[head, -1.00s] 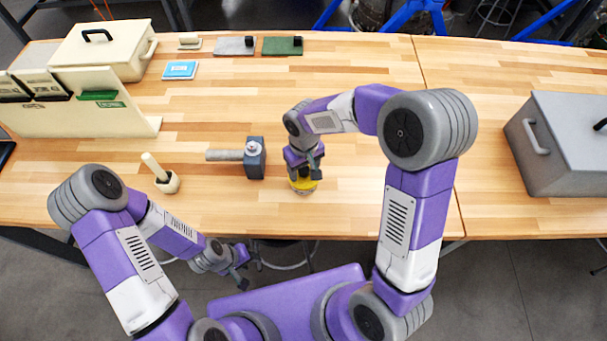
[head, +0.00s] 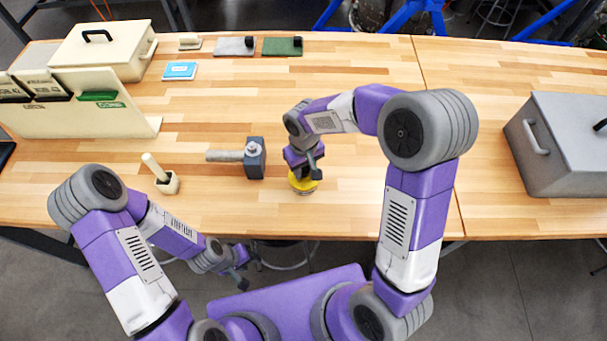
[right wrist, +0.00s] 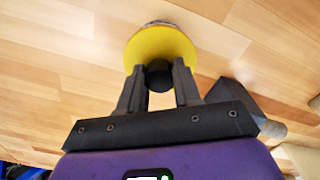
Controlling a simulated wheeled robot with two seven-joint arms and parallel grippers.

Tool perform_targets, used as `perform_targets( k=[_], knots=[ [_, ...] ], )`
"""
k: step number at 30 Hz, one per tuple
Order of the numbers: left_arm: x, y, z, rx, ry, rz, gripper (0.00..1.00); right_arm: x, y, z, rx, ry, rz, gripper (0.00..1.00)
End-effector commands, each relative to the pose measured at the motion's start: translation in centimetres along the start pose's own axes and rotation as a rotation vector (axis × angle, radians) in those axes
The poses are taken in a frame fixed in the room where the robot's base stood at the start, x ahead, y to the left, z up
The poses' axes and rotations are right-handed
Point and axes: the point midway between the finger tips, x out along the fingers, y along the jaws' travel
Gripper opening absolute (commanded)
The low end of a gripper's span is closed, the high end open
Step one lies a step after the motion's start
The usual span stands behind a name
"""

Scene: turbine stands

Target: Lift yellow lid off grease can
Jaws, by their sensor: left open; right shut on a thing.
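The yellow lid (head: 303,186) sits on the grease can near the front edge of the table, mostly under my right gripper (head: 308,174). In the right wrist view the lid (right wrist: 162,52) is a yellow disc with a dark knob (right wrist: 159,76). My right gripper (right wrist: 159,90) is shut on that knob, one finger on each side. A sliver of the can (right wrist: 160,24) shows past the lid's far rim; the rest is hidden, so I cannot tell whether the lid is apart from it. My left gripper (head: 242,268) is open and empty, in front of the table edge.
A grey block with a handle (head: 254,158) lies just left of the can. A holder with a wooden peg (head: 167,182) stands further left. A grey case (head: 562,150) is at the right; cream boxes (head: 103,50) are at the back left.

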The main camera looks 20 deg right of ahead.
Motion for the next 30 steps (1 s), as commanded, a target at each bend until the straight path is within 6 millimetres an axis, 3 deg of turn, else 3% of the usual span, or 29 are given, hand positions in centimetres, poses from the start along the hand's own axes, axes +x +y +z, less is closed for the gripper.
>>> perform_targets(
  k=[30],
  knots=[
    [-1.9,0.7,0.1,0.0,0.0,0.0,0.43,-2.8,0.0,0.0,0.0,0.001,0.0,0.0]
  ],
)
